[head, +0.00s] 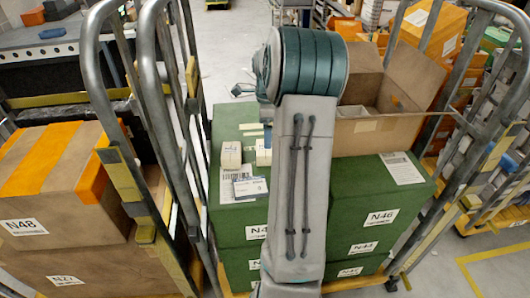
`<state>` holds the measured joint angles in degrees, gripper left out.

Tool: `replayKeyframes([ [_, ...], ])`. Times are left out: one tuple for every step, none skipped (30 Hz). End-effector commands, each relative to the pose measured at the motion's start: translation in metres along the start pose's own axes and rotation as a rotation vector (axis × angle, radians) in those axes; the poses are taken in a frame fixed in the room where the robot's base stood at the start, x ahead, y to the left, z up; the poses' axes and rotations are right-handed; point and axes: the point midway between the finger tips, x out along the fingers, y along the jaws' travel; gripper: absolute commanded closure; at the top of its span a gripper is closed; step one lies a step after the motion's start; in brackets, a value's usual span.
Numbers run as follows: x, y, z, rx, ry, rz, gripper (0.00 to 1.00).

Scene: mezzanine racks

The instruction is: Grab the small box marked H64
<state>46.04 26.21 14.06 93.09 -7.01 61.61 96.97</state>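Two small cream boxes stand on top of a green box (230,120) left of my arm. The left small box (231,155) shows whole. The right small box (263,153) is partly hidden behind my arm. Their markings are too small to read, so I cannot tell which is H64. My arm rises through the middle of the view and hides part of the green boxes. My gripper does not show.
Green boxes, including one marked N46 (381,218), stack on a trolley between metal side frames (165,120). An open cardboard box (378,130) stands at the right. Brown boxes marked N48 (35,237) and N27 sit on the left trolley.

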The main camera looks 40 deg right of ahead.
Motion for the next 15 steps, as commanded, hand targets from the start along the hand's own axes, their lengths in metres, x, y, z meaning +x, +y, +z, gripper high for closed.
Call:
replayKeyframes([
  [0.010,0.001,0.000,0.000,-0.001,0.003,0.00],
  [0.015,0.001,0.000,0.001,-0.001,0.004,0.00],
  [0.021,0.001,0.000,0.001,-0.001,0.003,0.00],
  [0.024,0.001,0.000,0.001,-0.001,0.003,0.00],
  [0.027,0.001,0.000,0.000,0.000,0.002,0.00],
  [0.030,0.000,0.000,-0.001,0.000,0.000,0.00],
  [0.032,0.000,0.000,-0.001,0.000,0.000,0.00],
  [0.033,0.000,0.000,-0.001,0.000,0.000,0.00],
  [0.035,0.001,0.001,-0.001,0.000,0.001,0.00],
  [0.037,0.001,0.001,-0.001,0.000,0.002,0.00],
  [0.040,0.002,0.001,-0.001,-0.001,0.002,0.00],
  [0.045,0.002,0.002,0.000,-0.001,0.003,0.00],
  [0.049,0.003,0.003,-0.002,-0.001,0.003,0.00],
  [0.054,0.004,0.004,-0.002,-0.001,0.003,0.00],
  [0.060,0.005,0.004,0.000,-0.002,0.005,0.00],
])
